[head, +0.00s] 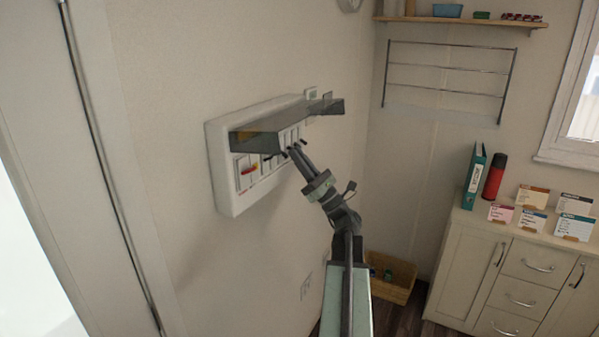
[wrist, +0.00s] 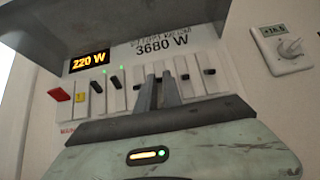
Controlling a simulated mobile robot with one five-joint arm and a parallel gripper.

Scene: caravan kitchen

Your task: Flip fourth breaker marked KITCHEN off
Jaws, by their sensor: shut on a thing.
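A white breaker box (head: 222,178) is on the wall with its dark cover (head: 275,122) lifted. In the wrist view, a row of breakers sits under the cover: a breaker with a black lever (wrist: 97,87) and another (wrist: 117,82) at left, each with a green light above, and black levers (wrist: 186,75) and (wrist: 209,72) at right. My gripper (wrist: 159,76) is at the middle of the row, its fingers closed around a breaker lever that they mostly hide. It also shows in the head view (head: 292,150). I cannot read the breaker names; my gripper covers the lower part.
A red switch (wrist: 59,95) and a yellow button (wrist: 80,97) sit left of the breakers. A wall dial (wrist: 289,47) is to the right. The cover overhangs my gripper. A cabinet (head: 470,250) stands at right.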

